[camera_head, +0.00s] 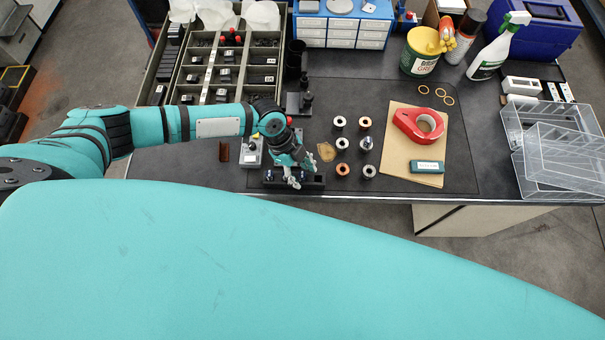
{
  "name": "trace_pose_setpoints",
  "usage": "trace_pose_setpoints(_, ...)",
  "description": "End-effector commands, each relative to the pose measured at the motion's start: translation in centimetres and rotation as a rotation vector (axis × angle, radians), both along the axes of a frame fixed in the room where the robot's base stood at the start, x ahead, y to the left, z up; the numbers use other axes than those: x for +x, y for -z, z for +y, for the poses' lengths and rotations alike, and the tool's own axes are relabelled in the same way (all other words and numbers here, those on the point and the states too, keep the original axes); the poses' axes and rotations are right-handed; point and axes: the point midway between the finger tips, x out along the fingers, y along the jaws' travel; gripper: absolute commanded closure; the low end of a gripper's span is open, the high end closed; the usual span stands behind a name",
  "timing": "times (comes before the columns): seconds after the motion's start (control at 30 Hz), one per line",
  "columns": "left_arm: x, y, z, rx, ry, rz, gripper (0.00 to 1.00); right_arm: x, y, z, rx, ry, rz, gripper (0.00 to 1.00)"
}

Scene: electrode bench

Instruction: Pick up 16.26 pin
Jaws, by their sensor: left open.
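My left gripper (301,172) is open above the front of the bench, with its fingers pointing down and to the right. A small black rack (316,184) lies under it near the bench's front edge, and small pins seem to stand in it at the left. The gripper covers part of this rack. I cannot tell which pin is the 16.26 one; the marks are too small to read. I cannot see anything held between the fingers. My right gripper is not in view.
Several ring-shaped spools, such as a copper-coloured one (342,169), stand right of the gripper. A grey box (250,155) sits left of it. Clear trays (563,165) stand at the right. A compartment drawer (167,64) is behind.

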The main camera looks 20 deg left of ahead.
Motion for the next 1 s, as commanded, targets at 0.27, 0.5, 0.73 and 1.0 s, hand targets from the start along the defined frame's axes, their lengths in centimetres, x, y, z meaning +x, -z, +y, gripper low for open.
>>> trace_pose_setpoints(0.27,0.02,0.03,-0.01,0.0,0.0,-0.001,0.63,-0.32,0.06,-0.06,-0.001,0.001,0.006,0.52)
trace_pose_setpoints(0.5,0.03,0.0,0.0,0.0,0.0,-0.001,0.95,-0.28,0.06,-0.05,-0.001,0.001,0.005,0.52)
trace_pose_setpoints(0.73,0.06,-0.02,-0.02,-0.001,0.0,-0.001,1.0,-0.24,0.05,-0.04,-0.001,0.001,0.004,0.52)
trace_pose_setpoints(1.0,0.09,-0.4,0.01,-0.002,0.0,-0.002,1.0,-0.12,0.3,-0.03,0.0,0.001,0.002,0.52)
